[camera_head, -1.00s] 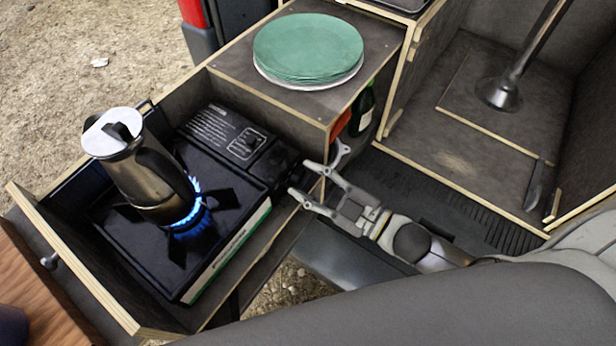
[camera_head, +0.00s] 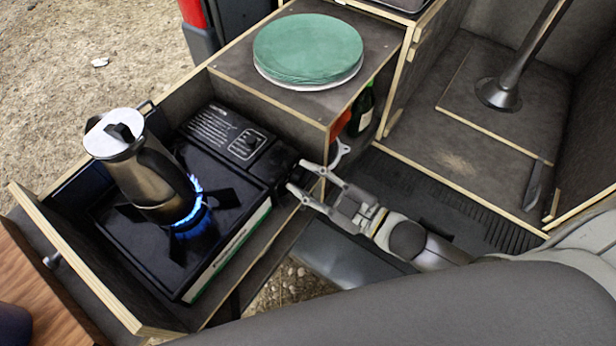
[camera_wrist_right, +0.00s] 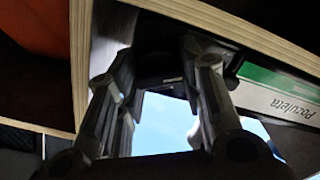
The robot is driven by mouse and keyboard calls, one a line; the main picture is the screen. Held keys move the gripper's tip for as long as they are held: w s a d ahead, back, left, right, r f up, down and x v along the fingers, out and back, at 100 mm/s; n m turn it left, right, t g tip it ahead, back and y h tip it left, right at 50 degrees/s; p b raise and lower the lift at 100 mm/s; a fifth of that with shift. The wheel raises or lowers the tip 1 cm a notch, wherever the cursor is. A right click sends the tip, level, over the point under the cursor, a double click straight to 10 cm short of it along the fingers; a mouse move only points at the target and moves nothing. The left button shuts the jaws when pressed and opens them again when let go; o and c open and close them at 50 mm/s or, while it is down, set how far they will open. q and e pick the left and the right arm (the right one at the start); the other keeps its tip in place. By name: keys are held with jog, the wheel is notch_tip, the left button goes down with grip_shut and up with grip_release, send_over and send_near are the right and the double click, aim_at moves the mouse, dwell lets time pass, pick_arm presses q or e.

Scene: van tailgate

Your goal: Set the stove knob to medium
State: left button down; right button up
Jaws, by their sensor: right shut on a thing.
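The black camping stove (camera_head: 222,240) sits in the wooden drawer box, with a blue flame (camera_head: 192,205) burning under a steel moka pot (camera_head: 150,178) that has a black handle. The stove knob is on the stove's right end, dark and hard to make out; its setting cannot be read. My right gripper (camera_head: 296,175) reaches in from the right, its fingertips at that end, shut on the knob. In the right wrist view the two fingers (camera_wrist_right: 158,68) stand either side of a dark shape, the knob. My left gripper is not in view.
The drawer's wooden edge (camera_head: 85,262) surrounds the stove closely. Green plates (camera_head: 308,48) stand on the box behind. A wooden surface (camera_head: 35,290) lies at the lower left. Open compartment floor (camera_head: 470,160) is on the right.

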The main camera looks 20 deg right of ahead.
jog(key=shift+r+m+p, duration=0.15)
jog(key=shift+m+p, duration=0.6)
jog(key=shift+m, duration=0.15)
jog(key=m+p, duration=0.1)
jog(key=m, duration=0.1)
jog(key=shift+m+p, duration=0.3)
jog(key=m+p, duration=0.1)
jog(key=m, duration=0.2)
jog(key=shift+m+p, duration=0.45)
jog(key=shift+m, duration=0.95)
jog(key=o, duration=0.7)
